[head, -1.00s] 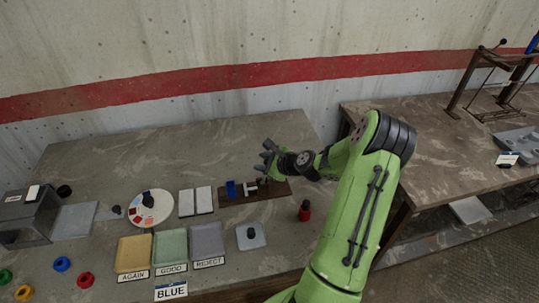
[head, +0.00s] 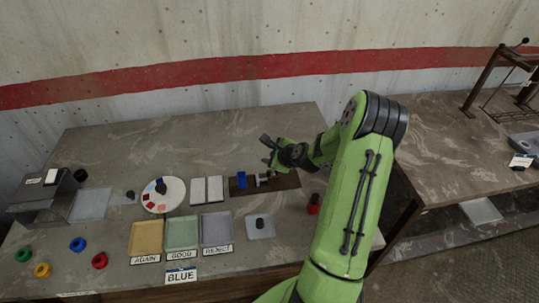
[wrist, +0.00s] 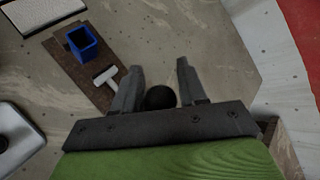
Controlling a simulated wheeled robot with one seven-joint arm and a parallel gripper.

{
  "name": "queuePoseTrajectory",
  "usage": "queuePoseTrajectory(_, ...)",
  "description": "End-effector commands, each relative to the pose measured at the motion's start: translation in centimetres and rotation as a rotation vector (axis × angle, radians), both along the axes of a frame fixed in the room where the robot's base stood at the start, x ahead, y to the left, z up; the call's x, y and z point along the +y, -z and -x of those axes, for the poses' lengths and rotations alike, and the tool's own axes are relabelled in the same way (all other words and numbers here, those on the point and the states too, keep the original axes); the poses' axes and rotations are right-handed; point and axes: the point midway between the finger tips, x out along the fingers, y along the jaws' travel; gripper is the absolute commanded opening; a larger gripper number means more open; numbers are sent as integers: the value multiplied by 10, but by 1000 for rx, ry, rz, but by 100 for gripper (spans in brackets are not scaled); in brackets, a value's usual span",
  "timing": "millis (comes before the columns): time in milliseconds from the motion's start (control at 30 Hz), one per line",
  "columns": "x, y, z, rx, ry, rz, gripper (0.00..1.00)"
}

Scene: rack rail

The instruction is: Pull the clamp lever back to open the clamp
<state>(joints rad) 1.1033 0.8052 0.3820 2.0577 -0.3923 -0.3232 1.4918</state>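The clamp sits on a brown base board (head: 291,181) near the back of the bench, with a blue block (head: 241,181) and a pale metal clamp part (head: 262,178). The wrist view shows the blue block (wrist: 83,43) as an open-topped box, and a pale T-shaped piece (wrist: 105,76) beside my left fingertip. My gripper (head: 266,149) is open above and behind the board; its spread fingers also show in the wrist view (wrist: 160,68). A black round knob (wrist: 160,97) shows between the finger bases; I cannot tell if it touches them. My gripper hides part of the clamp.
Pale plates (head: 207,190) and a round white dial (head: 163,194) stand left of the board. Yellow, green and grey trays (head: 182,233) lie in front. A red-and-black object (head: 313,204) stands to the right, near my arm. The back wall is behind the bench.

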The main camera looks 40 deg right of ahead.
Motion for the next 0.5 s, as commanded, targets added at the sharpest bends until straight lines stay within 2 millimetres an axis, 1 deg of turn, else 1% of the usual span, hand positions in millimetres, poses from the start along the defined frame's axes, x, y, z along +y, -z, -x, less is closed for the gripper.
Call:
queuePoseTrajectory(33,-1,0,0,0,2,0,50)
queuePoseTrajectory(67,0,0,0,1,2,-1,54)
queuePoseTrajectory(100,0,0,0,1,0,-3,56)
queuePoseTrajectory(367,2,0,1,2,-3,-8,56)
queuePoseTrajectory(467,2,-7,10,2,-1,-9,56)
queuePoseTrajectory(500,2,-13,17,2,0,-8,56)
